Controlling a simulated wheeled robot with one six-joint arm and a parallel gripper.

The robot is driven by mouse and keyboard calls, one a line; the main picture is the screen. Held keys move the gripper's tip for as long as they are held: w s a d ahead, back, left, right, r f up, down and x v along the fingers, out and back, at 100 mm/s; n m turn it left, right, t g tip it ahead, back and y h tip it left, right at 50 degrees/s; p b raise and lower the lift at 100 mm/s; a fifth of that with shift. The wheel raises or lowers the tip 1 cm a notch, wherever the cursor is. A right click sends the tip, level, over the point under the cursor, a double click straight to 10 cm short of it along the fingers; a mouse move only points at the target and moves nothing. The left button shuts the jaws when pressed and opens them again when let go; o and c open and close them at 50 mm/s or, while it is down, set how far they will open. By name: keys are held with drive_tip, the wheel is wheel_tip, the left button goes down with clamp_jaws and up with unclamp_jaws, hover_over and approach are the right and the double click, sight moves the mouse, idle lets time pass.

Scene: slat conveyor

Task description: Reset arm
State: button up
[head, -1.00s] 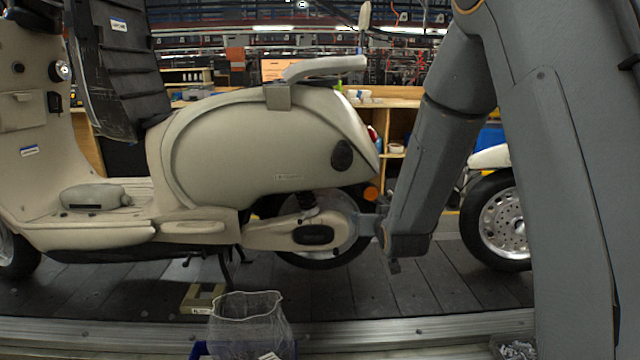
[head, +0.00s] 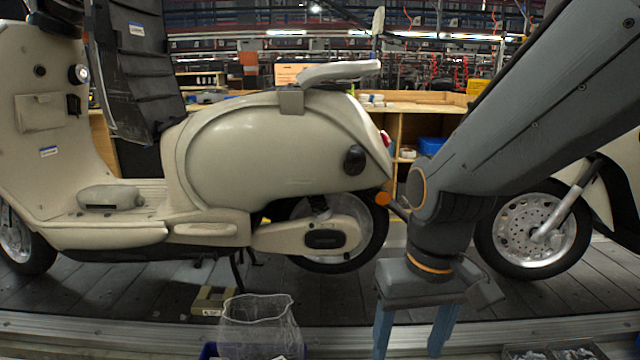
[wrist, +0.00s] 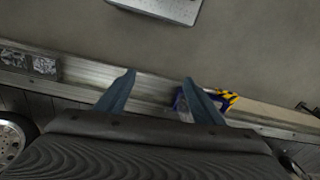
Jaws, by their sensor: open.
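My gripper (head: 412,335) hangs at the lower right of the head view, pointing down, with its two blue fingers apart and nothing between them. It is in front of the slat conveyor (head: 340,295), to the right of the cream scooter's (head: 265,150) rear wheel. In the wrist view my gripper (wrist: 158,95) shows both fingers spread over the conveyor's metal edge rail (wrist: 75,80) and the grey floor (wrist: 240,60).
A second scooter's front wheel (head: 533,230) stands right of my arm. A clear bag-lined blue bin (head: 258,320) and a tray of small parts (head: 555,352) are at the front. A small box (head: 213,300) lies under the scooter. A wooden shelf (head: 410,125) stands behind.

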drive_tip(key=s+d+r+m+p, duration=0.1)
drive_tip(key=d+r+p, duration=0.5)
drive_tip(key=p, duration=0.7)
drive_tip(key=shift+s+r+m+h, duration=0.3)
drive_tip(key=shift+s+r, duration=0.1)
drive_tip(key=shift+s, duration=0.05)
idle(0.8)
